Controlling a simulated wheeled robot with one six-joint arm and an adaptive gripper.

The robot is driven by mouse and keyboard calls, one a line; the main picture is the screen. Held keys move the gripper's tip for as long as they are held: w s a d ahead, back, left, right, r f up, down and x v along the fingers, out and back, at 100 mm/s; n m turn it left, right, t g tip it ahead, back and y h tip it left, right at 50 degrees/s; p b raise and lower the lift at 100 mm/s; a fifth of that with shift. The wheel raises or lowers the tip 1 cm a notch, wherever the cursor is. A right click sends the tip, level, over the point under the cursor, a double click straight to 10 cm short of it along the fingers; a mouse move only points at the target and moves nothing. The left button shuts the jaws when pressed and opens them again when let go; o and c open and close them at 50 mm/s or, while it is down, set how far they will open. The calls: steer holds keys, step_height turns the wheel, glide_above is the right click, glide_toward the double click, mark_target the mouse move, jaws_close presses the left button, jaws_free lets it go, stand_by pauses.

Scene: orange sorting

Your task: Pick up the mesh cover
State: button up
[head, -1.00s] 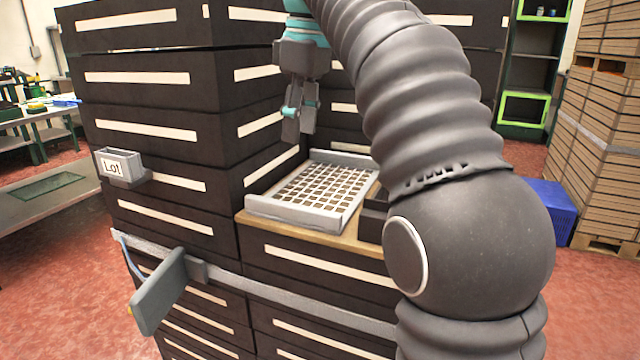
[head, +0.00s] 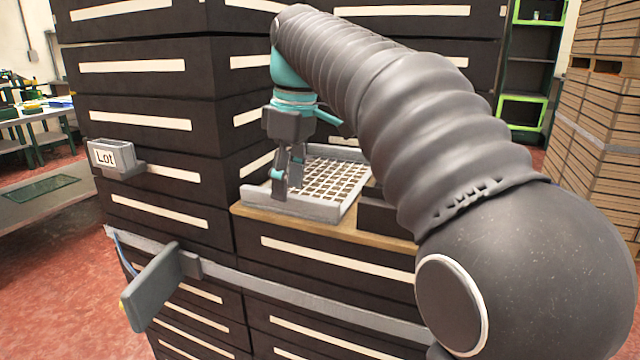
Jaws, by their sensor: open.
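The mesh cover (head: 322,205) is a light grey tray-like grid with raised rims. It lies flat on a wooden board (head: 375,236) on top of a dark crate. My gripper (head: 285,190) is open and points down at the cover's left part, with its fingers overlapping the left rim in the picture. Whether the fingers touch the rim I cannot tell. My arm and gripper hide part of the cover's far and left side.
Tall stacks of dark crates (head: 150,125) stand left of and behind the cover. A dark block (head: 385,215) sits at its right. A label holder marked "Lot" (head: 110,158) and a grey-green panel (head: 155,287) stick out at the left. A pallet stack (head: 600,120) stands far right.

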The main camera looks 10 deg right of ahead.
steer(key=shift+f, duration=0.9)
jaws_close()
steer(key=shift+r, duration=0.1)
